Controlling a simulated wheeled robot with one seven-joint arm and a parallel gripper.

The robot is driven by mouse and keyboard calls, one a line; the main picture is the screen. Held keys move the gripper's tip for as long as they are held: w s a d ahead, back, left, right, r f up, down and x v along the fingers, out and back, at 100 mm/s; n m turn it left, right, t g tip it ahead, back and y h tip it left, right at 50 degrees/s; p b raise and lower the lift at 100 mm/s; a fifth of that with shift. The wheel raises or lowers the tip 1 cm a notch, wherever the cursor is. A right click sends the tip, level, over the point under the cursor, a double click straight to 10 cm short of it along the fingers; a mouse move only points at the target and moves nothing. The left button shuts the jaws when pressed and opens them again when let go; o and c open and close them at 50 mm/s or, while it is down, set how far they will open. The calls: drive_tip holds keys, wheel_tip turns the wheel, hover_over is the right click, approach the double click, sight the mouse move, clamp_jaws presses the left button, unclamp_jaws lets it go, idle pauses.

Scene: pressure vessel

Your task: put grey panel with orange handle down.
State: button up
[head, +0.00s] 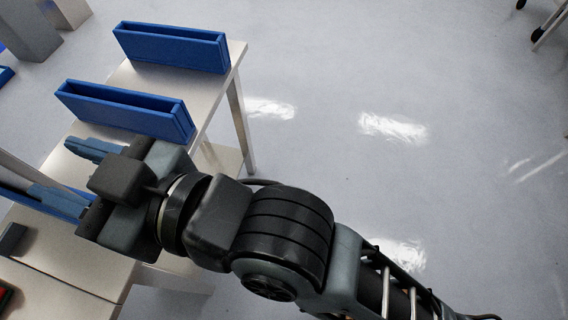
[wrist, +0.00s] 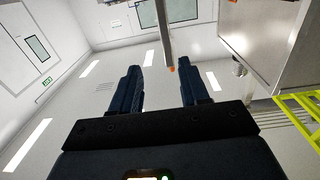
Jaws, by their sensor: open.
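My gripper (head: 54,167) is open, reaching left over the table; its two blue-grey fingers are spread apart. In the wrist view its fingers (wrist: 159,67) point up the picture. The grey panel (wrist: 164,28) shows there edge-on as a thin upright strip beyond the fingertips, between them and nearer the right one. A small orange patch (wrist: 173,69), likely its handle, shows at the strip's lower end. In the head view a pale thin edge (head: 28,176), likely the panel, runs in from the left toward the fingers. Whether a finger touches the handle I cannot tell.
Two empty blue slotted holders (head: 170,47) and (head: 125,112) stand on the pale table (head: 205,88). Another blue piece (head: 15,199) shows at the left, partly hidden. Open floor (head: 400,180) lies to the right. Yellow rails (wrist: 300,102) show in the wrist view.

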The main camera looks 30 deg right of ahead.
drive_tip(key=s+d+f+m+t+h, duration=0.1)
drive_tip(key=s+d+f+m+h, duration=0.1)
drive_tip(key=d+f, duration=0.35)
drive_tip(key=s+d+f+m+t+h, duration=0.1)
drive_tip(key=s+d+f+m+h, duration=0.15)
drive_tip(key=d, duration=0.55)
drive_tip(key=s+d+f+m+t+h, duration=0.1)
drive_tip(key=s+d+f+h, duration=0.2)
drive_tip(key=d, duration=0.4)
drive_tip(key=s+d+m+h, duration=0.2)
drive_tip(key=s+d, duration=0.3)
drive_tip(key=s, duration=0.3)
drive_tip(key=s+d+f+m+h, duration=0.1)
drive_tip(key=s+d+m+h, duration=0.1)
drive_tip(key=s+d+h, duration=0.2)
drive_tip(key=s+d, duration=0.2)
drive_tip(key=s, duration=0.2)
drive_tip(key=shift+d, duration=0.25)
drive_tip(key=shift+s, duration=0.1)
